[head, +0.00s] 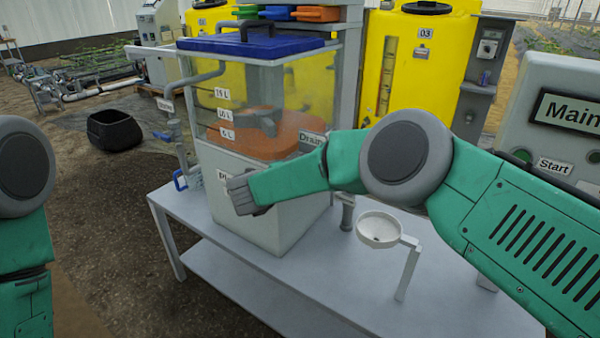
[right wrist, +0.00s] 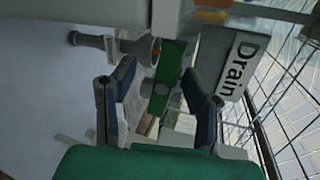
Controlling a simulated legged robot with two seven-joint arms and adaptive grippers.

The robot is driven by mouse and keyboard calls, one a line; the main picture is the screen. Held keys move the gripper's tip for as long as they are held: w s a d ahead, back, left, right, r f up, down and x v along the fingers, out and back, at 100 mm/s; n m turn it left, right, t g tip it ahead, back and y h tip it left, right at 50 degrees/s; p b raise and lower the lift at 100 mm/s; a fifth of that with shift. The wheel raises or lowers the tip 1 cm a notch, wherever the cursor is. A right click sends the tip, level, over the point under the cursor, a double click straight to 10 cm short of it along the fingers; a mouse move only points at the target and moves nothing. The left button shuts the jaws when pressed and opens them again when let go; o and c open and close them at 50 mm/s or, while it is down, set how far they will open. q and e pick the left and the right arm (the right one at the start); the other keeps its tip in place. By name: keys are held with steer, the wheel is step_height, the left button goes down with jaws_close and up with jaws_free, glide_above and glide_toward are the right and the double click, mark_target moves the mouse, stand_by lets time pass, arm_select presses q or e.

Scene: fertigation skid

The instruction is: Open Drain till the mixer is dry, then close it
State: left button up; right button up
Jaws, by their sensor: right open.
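The mixer tank (head: 240,165) stands on a grey table, with a blue lid (head: 255,45), clear upper walls and litre labels. Orange content (head: 265,133) shows inside, its top near the 10 L and 5 L labels. The Drain label (head: 311,138) is on the tank's right side, and large in the right wrist view (right wrist: 236,69). My right gripper (head: 243,192) is in front of the tank; in its wrist view (right wrist: 158,75) it is open, with a green valve handle (right wrist: 166,78) between its fingers, contact unclear. The head view hides the valve behind my arm. My left gripper is out of view.
A blue-handled valve (head: 181,181) is on the tank's left. The Main panel (head: 560,110) is at right. Yellow tanks (head: 430,60) stand behind. A black tub (head: 114,130) is on the floor.

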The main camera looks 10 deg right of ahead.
steer(key=s+a+p, duration=0.2)
steer(key=s+a, duration=0.2)
steer(key=s, duration=0.1)
steer(key=shift+a, duration=0.25)
